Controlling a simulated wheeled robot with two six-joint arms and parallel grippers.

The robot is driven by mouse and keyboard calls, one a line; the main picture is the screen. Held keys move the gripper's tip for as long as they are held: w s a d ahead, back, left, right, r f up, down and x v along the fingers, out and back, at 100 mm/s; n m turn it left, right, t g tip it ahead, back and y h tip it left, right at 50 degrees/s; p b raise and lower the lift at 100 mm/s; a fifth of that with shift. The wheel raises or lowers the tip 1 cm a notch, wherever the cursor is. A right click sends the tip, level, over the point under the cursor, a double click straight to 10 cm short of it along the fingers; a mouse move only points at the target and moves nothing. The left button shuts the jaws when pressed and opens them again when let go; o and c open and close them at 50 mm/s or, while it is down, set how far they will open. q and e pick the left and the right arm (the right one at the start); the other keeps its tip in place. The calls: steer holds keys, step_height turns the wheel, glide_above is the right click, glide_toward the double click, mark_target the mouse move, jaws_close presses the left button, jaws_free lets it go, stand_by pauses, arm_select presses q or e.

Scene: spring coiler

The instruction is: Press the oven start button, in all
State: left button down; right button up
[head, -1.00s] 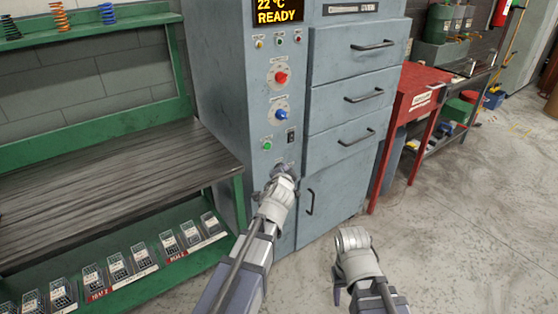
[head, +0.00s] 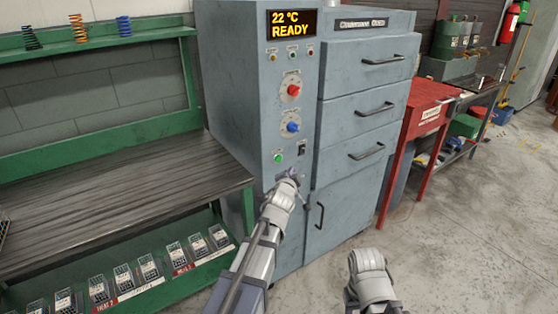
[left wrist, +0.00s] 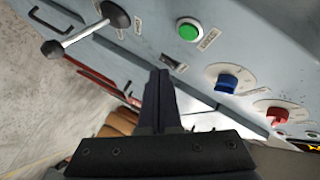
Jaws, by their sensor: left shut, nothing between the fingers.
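The grey oven (head: 345,120) has a display (head: 291,23) reading "22 °C READY". The green button (head: 278,158) is low on its control panel, below the red knob (head: 293,90) and blue knob (head: 291,127). In the left wrist view the green button (left wrist: 188,31) is at the upper middle, in full view and clear of the fingers. My left gripper (head: 290,175) is in front of the panel just below the button; its dark fingers (left wrist: 160,78) are shut and empty. Of my right arm only the wrist part shows; its fingers are hidden.
A black rocker switch (left wrist: 173,62) sits beside the green button. A metal lever with black ball ends (left wrist: 85,36) is close to the left fingers. A green workbench (head: 120,205) stands left, a red table (head: 428,110) right.

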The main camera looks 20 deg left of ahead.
arm_select(q)
steer(key=shift+w+a, duration=0.8)
steer(key=shift+a, duration=0.2)
steer(key=shift+w+a, duration=0.8)
steer(key=shift+a, duration=0.2)
stand_by(0.7)
steer(key=shift+w+a, duration=0.25)
steer(key=shift+a, duration=0.05)
steer(key=shift+w+a, duration=0.2)
steer(key=shift+a, duration=0.1)
stand_by(0.7)
stand_by(0.3)
steer(key=shift+s+d, duration=0.5)
steer(key=shift+d, duration=0.1)
steer(key=shift+s+d, duration=0.8)
steer(key=shift+d, duration=0.2)
steer(key=shift+s+d, duration=0.75)
steer(key=shift+d, duration=0.25)
